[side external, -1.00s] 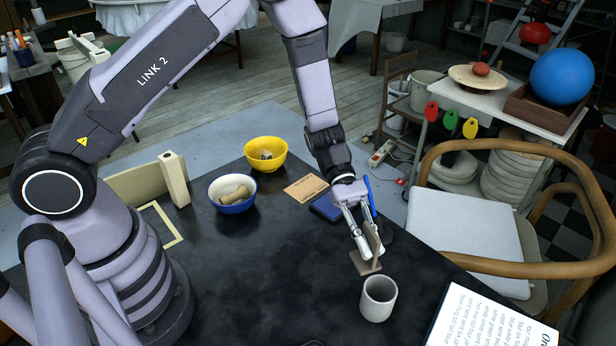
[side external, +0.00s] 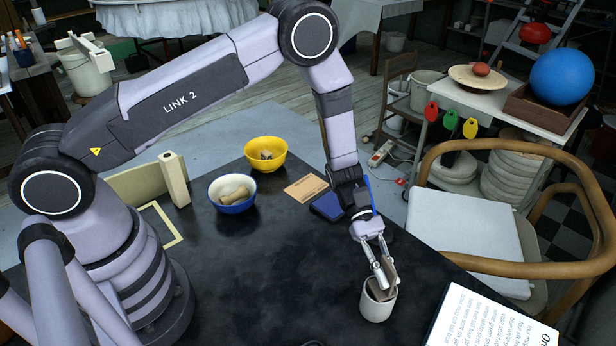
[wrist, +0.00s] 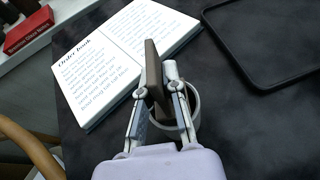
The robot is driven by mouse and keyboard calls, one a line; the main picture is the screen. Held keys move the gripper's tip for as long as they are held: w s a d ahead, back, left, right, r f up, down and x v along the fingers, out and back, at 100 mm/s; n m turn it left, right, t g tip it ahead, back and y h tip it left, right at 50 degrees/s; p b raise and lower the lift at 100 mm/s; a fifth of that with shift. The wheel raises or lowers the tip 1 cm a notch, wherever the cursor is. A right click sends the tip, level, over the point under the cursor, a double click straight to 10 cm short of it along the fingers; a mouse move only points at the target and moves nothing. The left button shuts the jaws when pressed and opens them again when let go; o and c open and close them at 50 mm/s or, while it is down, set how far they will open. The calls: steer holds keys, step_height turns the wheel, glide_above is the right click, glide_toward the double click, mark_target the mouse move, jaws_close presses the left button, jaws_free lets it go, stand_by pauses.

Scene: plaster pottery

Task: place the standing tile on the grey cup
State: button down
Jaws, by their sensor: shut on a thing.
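The grey cup (side external: 376,308) stands upright on the black table near its front edge. My gripper (side external: 385,281) is directly above the cup and shut on the brown-grey tile (side external: 391,272). The tile is upright and slightly tilted between the fingers, its lower end at the cup's mouth. Whether it touches the rim I cannot tell. In the wrist view the tile (wrist: 152,72) stands between the fingertips (wrist: 158,92), and part of the cup's rim (wrist: 196,103) shows behind the right finger.
An open order book (side external: 487,318) lies right of the cup. A blue-and-white bowl (side external: 233,207), a yellow bowl (side external: 265,165), a card (side external: 305,188) and a dark blue box (side external: 327,206) are further back. A wooden chair (side external: 425,180) stands beyond the right edge. The table's middle is clear.

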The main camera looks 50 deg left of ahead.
steer(key=c, duration=1.2)
jaws_free()
steer(key=shift+c, duration=0.2)
steer(key=shift+a+r, duration=0.1)
steer(key=shift+r, duration=0.05)
steer(key=v, duration=1.1)
steer(key=s+a+r+m+y, duration=0.2)
steer(key=a+r+m+y, duration=0.15)
steer(key=r, duration=0.65)
steer(key=s+a+r+m+t+y, duration=0.9)
steer(key=s+a+r, duration=0.7)
steer(key=s, duration=0.4)
steer(key=shift+r+m+t, duration=0.25)
steer(key=shift+m+t, duration=0.3)
steer(key=shift+t, duration=0.25)
